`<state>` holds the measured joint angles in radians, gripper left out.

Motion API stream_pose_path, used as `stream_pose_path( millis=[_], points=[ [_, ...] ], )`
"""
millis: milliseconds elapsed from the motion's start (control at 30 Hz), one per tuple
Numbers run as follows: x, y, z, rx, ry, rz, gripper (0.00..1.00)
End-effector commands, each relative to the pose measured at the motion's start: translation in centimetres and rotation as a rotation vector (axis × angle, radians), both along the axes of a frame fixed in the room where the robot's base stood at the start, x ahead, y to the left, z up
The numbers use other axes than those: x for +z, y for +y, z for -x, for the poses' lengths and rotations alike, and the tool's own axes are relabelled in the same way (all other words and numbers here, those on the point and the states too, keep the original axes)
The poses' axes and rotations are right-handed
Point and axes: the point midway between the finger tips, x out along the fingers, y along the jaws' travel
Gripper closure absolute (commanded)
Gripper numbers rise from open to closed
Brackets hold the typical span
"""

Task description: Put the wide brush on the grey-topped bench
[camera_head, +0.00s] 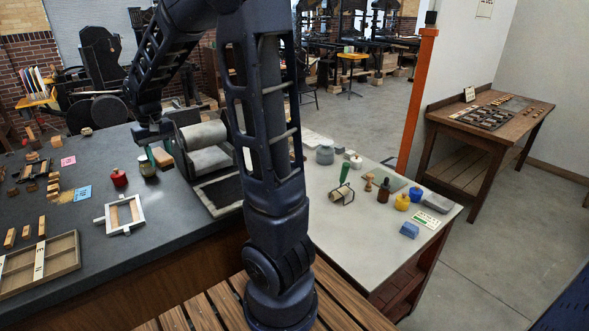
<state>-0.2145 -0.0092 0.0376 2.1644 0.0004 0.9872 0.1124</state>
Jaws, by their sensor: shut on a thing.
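My arm rises in front of the camera and bends over to the left. My gripper (155,141) points down above the dark bench (175,240), near the press rollers. It is shut on a small brown and green thing (162,157), which looks like the wide brush; its lower end is partly hidden, and I cannot tell whether it touches the bench. The light grey-topped bench (335,240) stands to the right, beyond my upright arm link. That link hides part of its left side.
A press with rollers (205,150) stands right of my gripper. A red jar (119,178) and an olive jar (147,168) stand close by.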

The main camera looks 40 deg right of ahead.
Motion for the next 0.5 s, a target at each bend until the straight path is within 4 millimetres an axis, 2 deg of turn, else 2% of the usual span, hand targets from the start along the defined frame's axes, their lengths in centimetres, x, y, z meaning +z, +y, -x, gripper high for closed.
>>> stream_pose_path(
  millis=[200, 500],
  points=[
    [3.9, 0.0, 0.0, 0.000, -0.005, -0.002, 0.85],
    [3.3, -4.7, -4.2, -0.220, 0.000, 0.000, 0.85]
  ],
)
